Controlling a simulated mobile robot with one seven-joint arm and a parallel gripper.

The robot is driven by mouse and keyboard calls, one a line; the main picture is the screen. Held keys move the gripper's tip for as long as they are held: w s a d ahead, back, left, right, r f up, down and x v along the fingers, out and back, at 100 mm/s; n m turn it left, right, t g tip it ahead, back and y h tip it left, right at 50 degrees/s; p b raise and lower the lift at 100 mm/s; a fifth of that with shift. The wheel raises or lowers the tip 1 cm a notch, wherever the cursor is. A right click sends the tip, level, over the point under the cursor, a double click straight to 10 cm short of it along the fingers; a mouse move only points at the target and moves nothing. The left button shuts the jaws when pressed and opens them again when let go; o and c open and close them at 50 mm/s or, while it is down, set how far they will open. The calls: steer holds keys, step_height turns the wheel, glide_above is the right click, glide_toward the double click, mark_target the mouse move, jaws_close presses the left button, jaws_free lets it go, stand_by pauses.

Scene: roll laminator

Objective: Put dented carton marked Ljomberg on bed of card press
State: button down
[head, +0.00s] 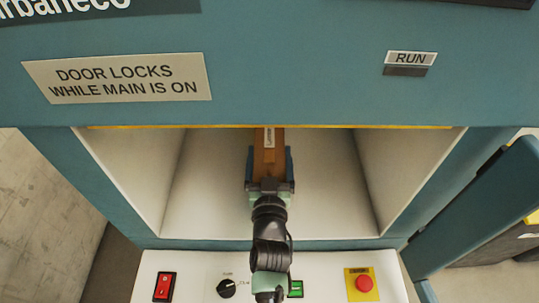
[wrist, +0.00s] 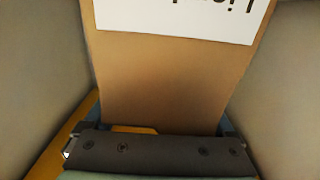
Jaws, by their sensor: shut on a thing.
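The brown carton (head: 268,152) is inside the open front of the teal machine, with a white label showing. In the wrist view the carton (wrist: 165,85) fills the middle, and its white label (wrist: 180,18) is upside down and cut off by the frame edge. The dent is not visible. My gripper (head: 269,168) is shut on the carton, with a finger on each side of it. The pale bed (head: 325,205) of the press lies beneath. I cannot tell whether the carton touches it. The carton's far end is hidden behind the upper front panel.
Pale side walls (head: 140,175) flank the opening, and a yellow-edged lintel (head: 400,127) crosses above. The teal door (head: 480,215) stands open at right. The front panel carries a red rocker switch (head: 165,287), a knob (head: 226,288), a green switch (head: 297,288) and a red button (head: 364,284).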

steer(key=shift+f+b, duration=0.6)
jaws_free()
steer(key=s, duration=1.3)
